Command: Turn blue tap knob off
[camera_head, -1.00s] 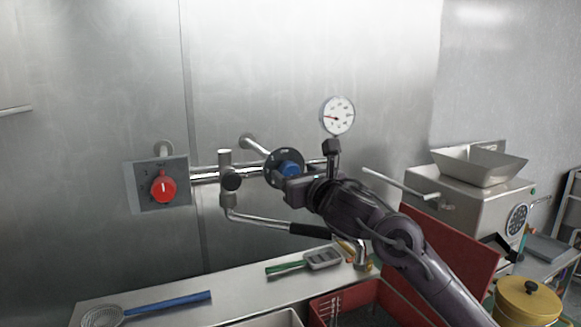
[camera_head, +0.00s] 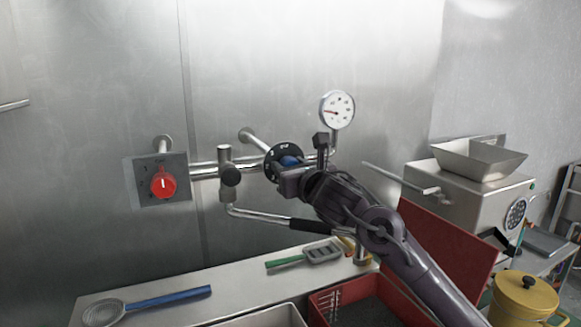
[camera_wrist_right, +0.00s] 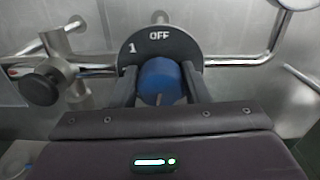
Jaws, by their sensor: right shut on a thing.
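The blue tap knob (camera_head: 291,161) sits on a round black dial (camera_head: 271,158) on the wall pipe. In the right wrist view the blue knob (camera_wrist_right: 160,80) shows between the two fingers of my right gripper (camera_wrist_right: 160,88), which is shut on it. The dial (camera_wrist_right: 158,45) behind it reads "OFF" near its top and "1" at its left. A white mark is on the knob's lower face. In the head view my right gripper (camera_head: 296,178) covers most of the knob. My left gripper is not in view.
A red knob (camera_head: 163,183) on a square plate is at the left of the pipe. A gauge (camera_head: 337,110) stands above my right gripper. A spout (camera_head: 270,216) runs below it. The counter (camera_head: 235,284) holds a blue-handled strainer (camera_head: 155,302) and a green-handled spatula (camera_head: 300,257).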

